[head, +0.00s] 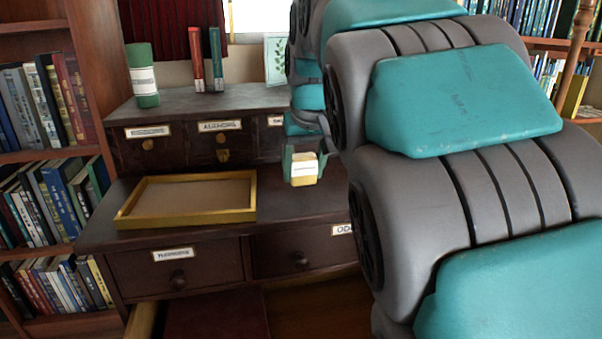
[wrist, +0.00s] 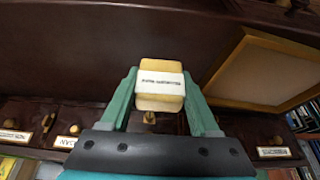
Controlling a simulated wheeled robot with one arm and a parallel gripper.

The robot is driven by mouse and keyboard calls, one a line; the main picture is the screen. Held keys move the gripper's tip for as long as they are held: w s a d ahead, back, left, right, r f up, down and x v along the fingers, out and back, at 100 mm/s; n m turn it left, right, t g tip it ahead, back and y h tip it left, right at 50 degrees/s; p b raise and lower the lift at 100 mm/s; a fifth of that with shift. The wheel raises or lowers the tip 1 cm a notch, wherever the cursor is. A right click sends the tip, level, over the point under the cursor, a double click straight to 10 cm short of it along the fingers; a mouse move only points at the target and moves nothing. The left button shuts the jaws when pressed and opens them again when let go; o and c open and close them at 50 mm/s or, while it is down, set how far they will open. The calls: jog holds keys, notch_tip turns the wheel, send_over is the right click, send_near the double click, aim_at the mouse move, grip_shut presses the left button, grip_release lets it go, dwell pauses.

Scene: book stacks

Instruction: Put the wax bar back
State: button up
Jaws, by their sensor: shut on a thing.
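The wax bar (head: 304,170) is a pale yellow block with a white printed label band around it. My gripper (head: 304,158) is shut on it, one green finger on each side, and holds it in front of the desk's small upper drawers, right of the tray. The wrist view also shows the bar (wrist: 160,103) between the fingers of my gripper (wrist: 160,76); the print on its label is too small to read surely. I cannot tell from these views whether the bar touches the desktop.
A shallow gold-rimmed tray (head: 187,222) lies empty on the dark desk (head: 100,235). Small labelled drawers (head: 149,146) line its back. A green-wrapped roll (head: 142,75) and red (head: 196,58) and green (head: 216,58) upright items stand on top. Bookshelves flank the desk. My arm hides the right side.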

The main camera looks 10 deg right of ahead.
aim_at(306, 195)
jog(key=shift+w+d+f, duration=0.1)
jog(key=shift+w+d, duration=0.2)
jog(key=shift+w, duration=0.3)
jog(key=shift+w+d+f, duration=0.1)
jog(key=shift+w+d, duration=0.2)
jog(key=shift+w, duration=0.3)
jog(key=shift+w+f, duration=0.1)
jog(key=shift+f, duration=0.2)
notch_tip(306, 195, down, 3)
jog(key=shift+b, duration=1.1)
jog(key=shift+r, duration=0.1)
jog(key=o, duration=1.3)
